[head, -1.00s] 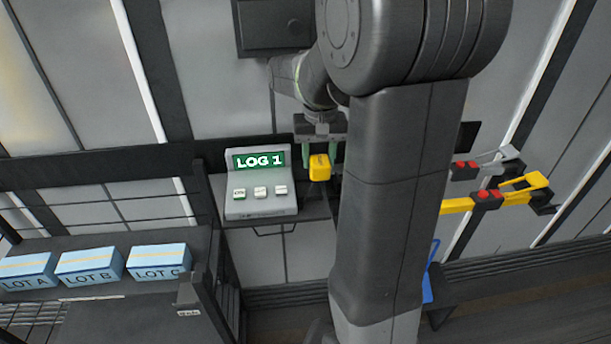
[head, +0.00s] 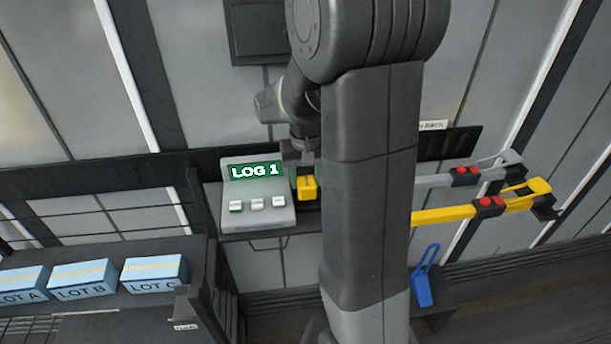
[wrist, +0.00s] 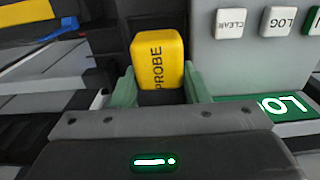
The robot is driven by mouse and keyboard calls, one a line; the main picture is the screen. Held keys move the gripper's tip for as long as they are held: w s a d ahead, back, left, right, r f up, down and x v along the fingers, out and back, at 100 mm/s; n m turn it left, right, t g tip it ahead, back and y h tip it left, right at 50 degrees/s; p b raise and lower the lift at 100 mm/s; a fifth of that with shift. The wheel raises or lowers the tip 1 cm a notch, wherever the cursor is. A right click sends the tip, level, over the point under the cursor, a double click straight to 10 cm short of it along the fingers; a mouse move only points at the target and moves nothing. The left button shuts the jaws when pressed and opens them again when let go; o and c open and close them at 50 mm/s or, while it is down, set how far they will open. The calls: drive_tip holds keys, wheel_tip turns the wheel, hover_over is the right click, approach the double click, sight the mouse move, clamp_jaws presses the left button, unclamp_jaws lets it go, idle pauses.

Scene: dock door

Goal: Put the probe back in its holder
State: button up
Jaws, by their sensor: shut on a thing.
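The yellow probe (head: 307,187), labelled PROBE, shows in the head view just right of the grey log unit. It also shows in the wrist view (wrist: 158,62), between the two green fingers. My gripper (wrist: 157,88) is shut on it. In the head view my gripper (head: 306,172) is partly hidden behind my own arm. I cannot make out the holder; what lies beneath the probe is dark and mostly hidden.
The grey log unit (head: 243,214) reads LOG 1 and stands close beside the probe on a dark shelf. Blue lot boxes (head: 155,272) sit at lower left. A yellow bar (head: 450,214) and a grey bar (head: 440,181) with red parts extend at right. A blue object (head: 423,290) is below them.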

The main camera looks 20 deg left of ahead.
sight(305, 176)
drive_tip(key=shift+f+b, duration=0.45)
drive_tip(key=shift+f, duration=0.15)
drive_tip(key=o, duration=1.1)
drive_tip(key=shift+o, duration=0.2)
drive_tip(key=shift+d, duration=0.15)
drive_tip(key=shift+r, duration=0.1)
drive_tip(key=shift+r+p, duration=0.25)
drive_tip(key=shift+p, duration=0.05)
wheel_tip(305, 176, up, 13)
drive_tip(key=shift+f, duration=0.2)
